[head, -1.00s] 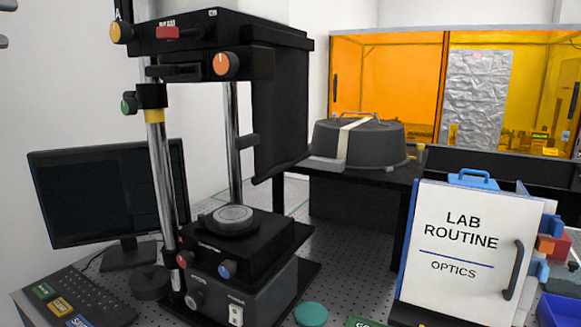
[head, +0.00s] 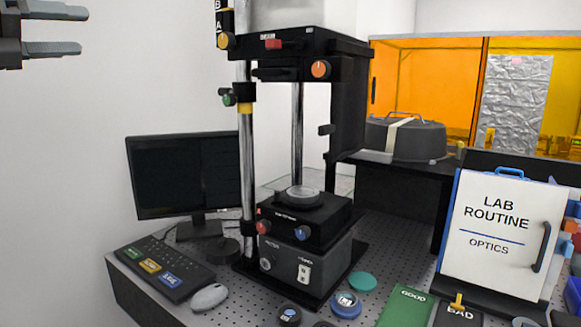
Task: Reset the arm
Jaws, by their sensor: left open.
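My left gripper (head: 52,48) is at the upper left edge of the head view. Its two grey fingers point right and stand apart with nothing between them. It hangs in front of the bare wall, well left of the interferometer and clear of it. My right gripper is out of view. The black interferometer (head: 315,45) stands on the perforated table, with chrome posts, an orange knob (head: 320,69) and a yellow knob (head: 225,40) on its head. A round grey disc (head: 303,194) sits on its lower stage.
A monitor (head: 185,175), keyboard (head: 160,262) and mouse (head: 209,297) are at left. A teal disc (head: 362,281) and blue round piece (head: 346,305) lie in front.

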